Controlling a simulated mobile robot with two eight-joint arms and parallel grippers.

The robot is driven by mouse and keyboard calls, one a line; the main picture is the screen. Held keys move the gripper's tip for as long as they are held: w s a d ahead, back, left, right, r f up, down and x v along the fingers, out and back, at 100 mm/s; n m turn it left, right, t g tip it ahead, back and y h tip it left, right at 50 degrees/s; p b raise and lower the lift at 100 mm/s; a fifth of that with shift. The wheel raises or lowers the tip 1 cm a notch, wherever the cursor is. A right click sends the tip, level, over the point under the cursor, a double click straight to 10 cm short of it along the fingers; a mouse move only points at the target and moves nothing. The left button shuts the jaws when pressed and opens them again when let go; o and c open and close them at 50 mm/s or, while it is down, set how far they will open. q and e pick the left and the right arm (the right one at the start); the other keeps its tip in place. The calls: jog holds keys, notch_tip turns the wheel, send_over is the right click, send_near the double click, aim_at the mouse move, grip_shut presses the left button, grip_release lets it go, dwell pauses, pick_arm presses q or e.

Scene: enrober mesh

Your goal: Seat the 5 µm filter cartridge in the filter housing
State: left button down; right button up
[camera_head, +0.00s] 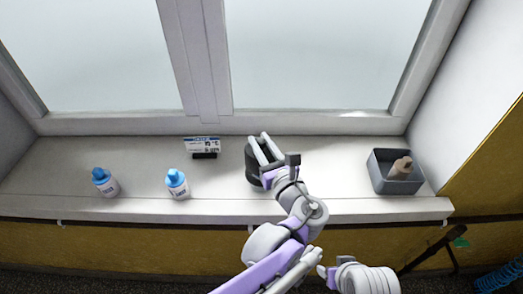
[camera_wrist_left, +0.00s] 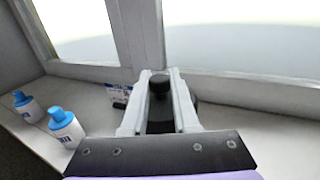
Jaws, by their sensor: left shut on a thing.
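My left gripper (camera_head: 260,139) reaches over the window sill at a dark round object (camera_head: 251,168), which is partly hidden behind its fingers. In the left wrist view the fingers (camera_wrist_left: 160,75) are closed on a small black cap-like piece (camera_wrist_left: 160,88). A dark rounded body (camera_wrist_left: 184,101) shows behind and below it; I cannot tell whether the two are joined. I cannot read any mark that tells which thing is the 5 µm cartridge or the housing.
Two white bottles with blue caps (camera_head: 105,182) (camera_head: 177,184) stand on the sill (camera_head: 60,180) at left. A small label card (camera_head: 202,145) stands near the window. A grey bin (camera_head: 380,183) at right holds a brown bottle-like thing (camera_head: 400,168). The sill between card and bottles is clear.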

pick_arm(q)
jog(key=shift+f, duration=1.05)
jog(key=shift+f+b, duration=0.55)
jog(key=shift+f, duration=0.1)
jog(key=c, duration=0.7)
grip_release()
jog(key=shift+r, duration=0.1)
